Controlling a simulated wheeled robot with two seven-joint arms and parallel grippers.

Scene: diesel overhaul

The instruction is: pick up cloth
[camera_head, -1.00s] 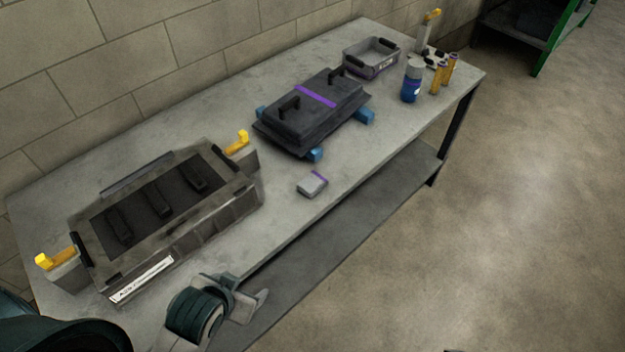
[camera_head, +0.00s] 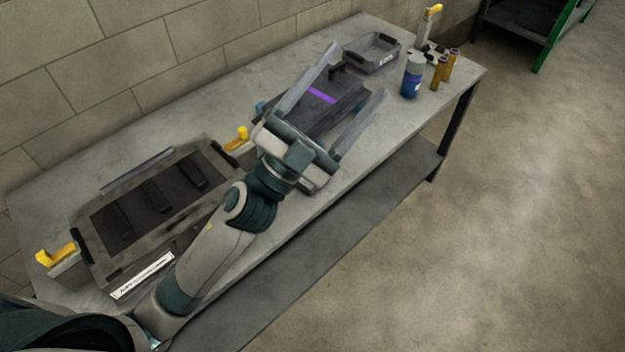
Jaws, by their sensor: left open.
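My left gripper (camera_head: 357,72) is open, its two long fingers spread wide and pointing up and to the right in the picture. It hangs over the workbench in front of the dark cover with a purple stripe (camera_head: 322,95). Nothing shows between the fingers except that cover behind them. The small folded grey piece with a purple edge, which looks like the cloth, lay on the bench in front of the cover. The gripper's body now hides its place, and I cannot make it out. My right gripper is not in view.
A dark grey case (camera_head: 104,262) with yellow latches stands at the left of the workbench (camera_head: 225,92). A grey tray (camera_head: 371,63), a blue bottle (camera_head: 412,78) and brown bottles (camera_head: 438,73) stand at the far right end. The wall runs along the back.

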